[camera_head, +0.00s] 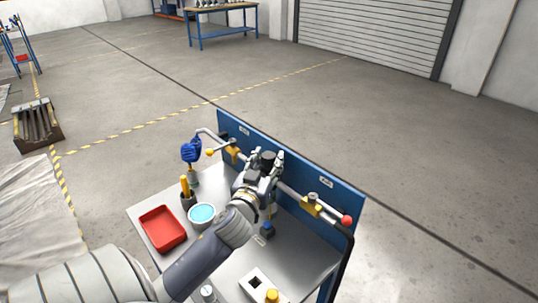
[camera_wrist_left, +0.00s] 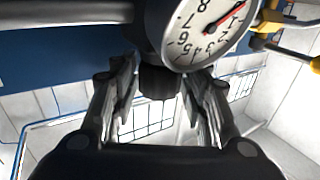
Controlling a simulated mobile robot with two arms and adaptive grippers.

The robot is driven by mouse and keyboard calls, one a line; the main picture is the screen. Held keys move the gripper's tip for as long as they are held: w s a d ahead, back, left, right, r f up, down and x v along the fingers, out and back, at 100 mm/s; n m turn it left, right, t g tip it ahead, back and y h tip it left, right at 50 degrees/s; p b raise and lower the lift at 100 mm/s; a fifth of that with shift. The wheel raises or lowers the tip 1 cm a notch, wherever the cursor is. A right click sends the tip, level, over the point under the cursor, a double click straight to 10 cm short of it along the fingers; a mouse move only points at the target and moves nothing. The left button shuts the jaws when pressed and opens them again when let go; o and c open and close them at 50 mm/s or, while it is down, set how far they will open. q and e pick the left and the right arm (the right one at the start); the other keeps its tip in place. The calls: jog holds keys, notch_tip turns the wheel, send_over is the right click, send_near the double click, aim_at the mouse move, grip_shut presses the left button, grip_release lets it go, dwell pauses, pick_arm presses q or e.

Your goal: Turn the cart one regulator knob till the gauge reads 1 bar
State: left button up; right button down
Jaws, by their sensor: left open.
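The black regulator knob (camera_head: 267,156) sits on the pipe in front of the cart's blue panel (camera_head: 236,126). In the left wrist view the ribbed knob (camera_wrist_left: 160,84) lies between my fingers, with gaps on both sides. The white gauge (camera_wrist_left: 211,30) is cut off at the top of that view. Its red needle points to the upper right of the picture; I cannot tell the exact reading. My left gripper (camera_head: 265,167) is open at the knob, and its fingers (camera_wrist_left: 160,94) show on either side in the wrist view. My right gripper is not in view.
The cart top (camera_head: 300,258) holds a red tray (camera_head: 162,229), a bowl of blue liquid (camera_head: 202,214) and a dark cup (camera_head: 187,199). The floor beyond the panel is clear.

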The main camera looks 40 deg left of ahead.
pick_arm(q)
jog(key=shift+x, duration=0.8)
jog(key=shift+s, duration=0.1)
jog(key=shift+c, duration=0.2)
jog(key=c, duration=0.7)
jog(key=shift+c, duration=0.2)
jog(key=shift+h, duration=0.3)
